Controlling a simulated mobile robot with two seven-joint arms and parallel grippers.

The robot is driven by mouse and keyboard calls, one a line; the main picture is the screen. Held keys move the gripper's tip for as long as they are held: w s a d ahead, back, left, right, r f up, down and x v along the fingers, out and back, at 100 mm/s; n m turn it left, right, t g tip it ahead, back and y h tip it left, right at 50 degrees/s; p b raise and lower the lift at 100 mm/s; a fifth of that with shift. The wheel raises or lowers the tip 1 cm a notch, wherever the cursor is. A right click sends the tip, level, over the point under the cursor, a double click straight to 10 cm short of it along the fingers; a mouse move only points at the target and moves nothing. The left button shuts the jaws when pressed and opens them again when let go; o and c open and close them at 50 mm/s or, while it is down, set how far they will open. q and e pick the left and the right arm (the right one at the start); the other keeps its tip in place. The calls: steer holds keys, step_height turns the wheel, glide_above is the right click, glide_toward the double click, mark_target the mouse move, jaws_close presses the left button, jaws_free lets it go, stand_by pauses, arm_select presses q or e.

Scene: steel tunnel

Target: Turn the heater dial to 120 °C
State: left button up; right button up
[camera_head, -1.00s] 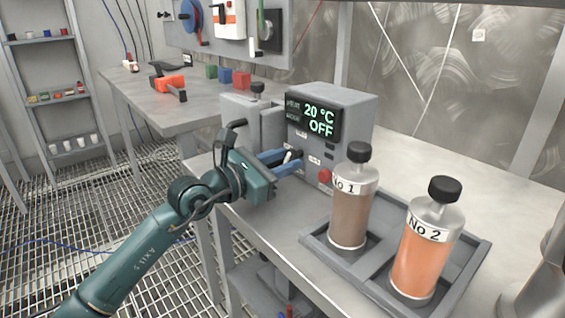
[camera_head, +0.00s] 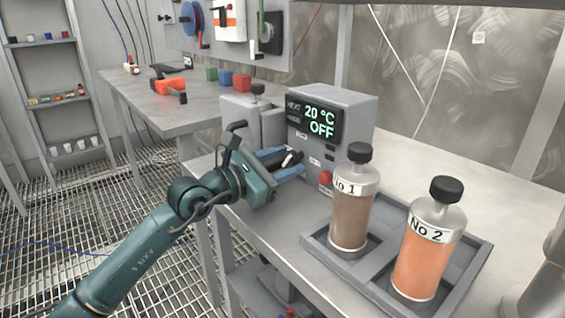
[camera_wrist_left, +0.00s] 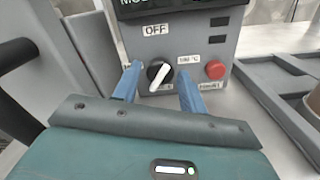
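The grey heater box (camera_head: 355,112) stands on the bench, its green display (camera_head: 316,116) reading 20 °C and OFF. In the left wrist view the black heater dial (camera_wrist_left: 153,70) has a white pointer tilted up and slightly right. An OFF label (camera_wrist_left: 156,30) is above it. A temperature label (camera_wrist_left: 189,59) is to its right, its digits hard to read. A label on the left is partly hidden by a finger. My left gripper (camera_wrist_left: 158,88) is open, its blue fingers on either side of the dial with visible gaps. In the head view it (camera_head: 281,162) reaches the box front. My right gripper is not in view.
A red button (camera_wrist_left: 215,69) is close right of the dial. Bottles No 1 (camera_head: 350,215) and No 2 (camera_head: 420,262) stand in a grey tray (camera_head: 462,272) right of the gripper. A grey block (camera_head: 240,112) stands left of the heater.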

arm_select(q)
steer(key=shift+o, duration=0.9)
steer(key=v, duration=1.3)
steer(key=shift+p, duration=0.4)
steer(key=shift+r, duration=0.1)
